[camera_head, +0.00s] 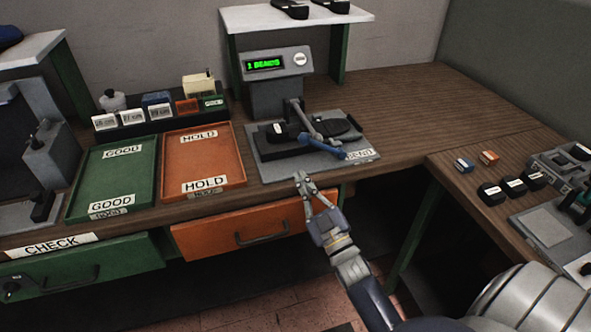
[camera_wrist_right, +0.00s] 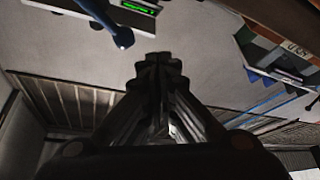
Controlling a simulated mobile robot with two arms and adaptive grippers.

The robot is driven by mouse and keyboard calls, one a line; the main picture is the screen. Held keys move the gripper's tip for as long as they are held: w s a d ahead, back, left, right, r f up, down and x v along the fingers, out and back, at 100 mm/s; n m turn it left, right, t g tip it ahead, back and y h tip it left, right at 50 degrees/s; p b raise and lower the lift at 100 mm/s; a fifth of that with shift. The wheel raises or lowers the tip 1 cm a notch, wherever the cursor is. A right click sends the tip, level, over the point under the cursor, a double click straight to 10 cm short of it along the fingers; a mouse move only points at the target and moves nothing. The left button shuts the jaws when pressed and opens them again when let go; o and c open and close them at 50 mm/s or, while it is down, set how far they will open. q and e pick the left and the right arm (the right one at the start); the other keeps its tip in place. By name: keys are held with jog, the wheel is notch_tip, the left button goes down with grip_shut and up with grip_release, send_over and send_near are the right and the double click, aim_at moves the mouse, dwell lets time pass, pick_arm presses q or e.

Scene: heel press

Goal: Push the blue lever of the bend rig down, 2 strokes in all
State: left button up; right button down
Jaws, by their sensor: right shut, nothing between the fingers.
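The bend rig stands at the back of the bench on a grey plate (camera_head: 277,170) marked BEND. Its blue lever (camera_head: 322,143) reaches forward and right over a dark shoe sole part; I cannot tell its exact height. The lever's blue end also shows in the right wrist view (camera_wrist_right: 122,37), above and left of the fingers. The rig's green readout (camera_head: 264,64) ends in BENDS; its first character is unclear. My right gripper (camera_head: 301,177) is shut and empty near the plate's front edge, apart from the lever. My left gripper is out of view.
A green GOOD tray (camera_head: 75,202) and an orange HOLD tray (camera_head: 167,190) lie left of the rig. A shelf (camera_head: 262,20) stands behind it. Several small black parts (camera_head: 513,187) lie on the right bench. An orange drawer (camera_head: 205,238) sits below the front edge.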

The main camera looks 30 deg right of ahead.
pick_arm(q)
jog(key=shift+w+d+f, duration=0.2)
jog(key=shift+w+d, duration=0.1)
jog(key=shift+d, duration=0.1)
pick_arm(e)
jog(key=shift+v, duration=1)
jog(key=shift+a+r, duration=0.1)
jog(key=shift+r, duration=0.05)
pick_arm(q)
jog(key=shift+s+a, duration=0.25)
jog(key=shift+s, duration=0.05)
pick_arm(e)
jog(key=shift+s, duration=0.1)
jog(key=shift+r, duration=0.1)
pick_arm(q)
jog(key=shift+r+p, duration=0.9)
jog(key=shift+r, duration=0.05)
pick_arm(e)
jog(key=d+r+m+h, duration=0.4)
jog(key=r+m+h, duration=0.2)
jog(key=m, duration=0.5)
jog(key=shift+s+r+g, duration=0.4)
jog(key=shift+s+r, duration=0.05)
jog(key=shift+r, duration=0.45)
